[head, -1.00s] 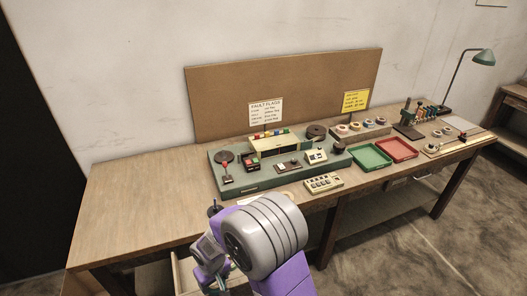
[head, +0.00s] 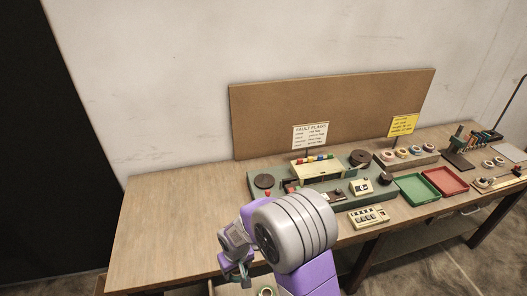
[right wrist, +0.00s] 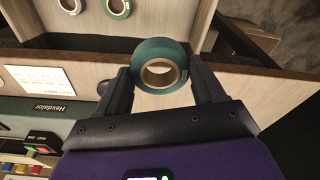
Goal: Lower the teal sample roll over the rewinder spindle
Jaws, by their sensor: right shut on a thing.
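The teal sample roll (right wrist: 152,50) is a short ring with a tan core, held between the fingertips of my right gripper (right wrist: 160,72) in the right wrist view. The fingers are shut on its two sides. In the head view my right gripper (head: 236,268) is low in the picture, by the bench's front edge; the roll cannot be made out there. The green machine (head: 262,198) stands on the bench, with brown discs (head: 264,181) on top. I cannot tell which part is the rewinder spindle; my right arm covers some of the machine's front. My left gripper is out of view.
Green (head: 399,185) and red (head: 466,181) trays lie right of the machine. The bench's left part (head: 165,225) is clear.

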